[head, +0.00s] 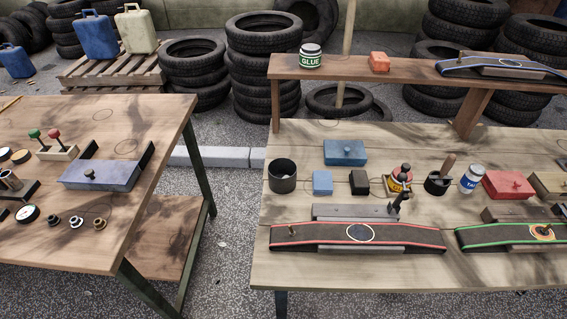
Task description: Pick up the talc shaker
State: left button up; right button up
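The talc shaker (471,179) is a small white container with a blue label on which the letters "TA" can be read. It stands on the right wooden table in the head view, leaning slightly in the picture. It sits between a dark cup with a wooden-handled tool (439,182) on its left and a red box (508,186) on its right. Its top and front are uncovered. Neither of my grippers shows in this view.
A strip with red edges (330,235) and one with green edges (500,235) lie in front on the right table. A raised shelf (400,71) with a glue jar (311,56) runs behind. A gap separates this table from the left table (150,125).

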aim_at(472, 176)
jog(key=z, duration=1.3)
